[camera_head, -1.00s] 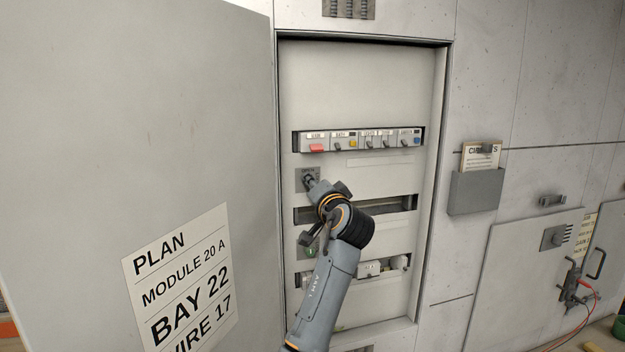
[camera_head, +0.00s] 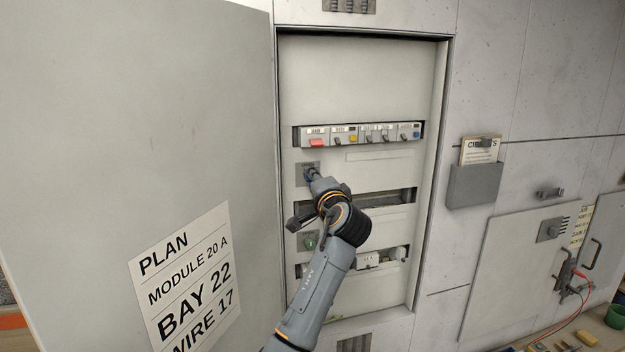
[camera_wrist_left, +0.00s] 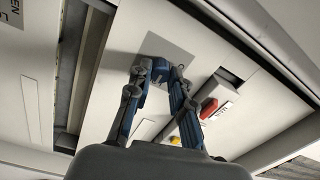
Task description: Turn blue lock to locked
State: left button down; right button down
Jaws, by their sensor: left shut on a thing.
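The blue lock (camera_wrist_left: 160,68) is a small blue knob on a grey square plate (camera_wrist_left: 176,52) in the wrist view. In the head view the plate (camera_head: 301,170) is on the cabinet panel, below the left end of the top switch row. My left gripper (camera_head: 311,174) is at the plate, shut on the blue lock. Its two blue-grey fingers (camera_wrist_left: 160,76) stand on either side of the knob in the wrist view. The fingers hide part of the lock, and I cannot read its position marks. My right gripper is in neither view.
The top switch row (camera_head: 358,134) has a red switch (camera_head: 317,142) close above the lock. A green knob (camera_head: 311,240) is below it, beside my arm. The open cabinet door (camera_head: 140,130) stands at left. A grey document holder (camera_head: 475,186) hangs at right.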

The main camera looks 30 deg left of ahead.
pick_arm(q)
jog(key=shift+r, duration=0.1)
jog(key=c, duration=1.2)
grip_release()
jog(key=shift+w, duration=0.1)
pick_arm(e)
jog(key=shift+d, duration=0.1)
pick_arm(q)
jog(key=shift+d, duration=0.1)
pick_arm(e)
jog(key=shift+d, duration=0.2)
pick_arm(q)
jog(key=v, duration=1.2)
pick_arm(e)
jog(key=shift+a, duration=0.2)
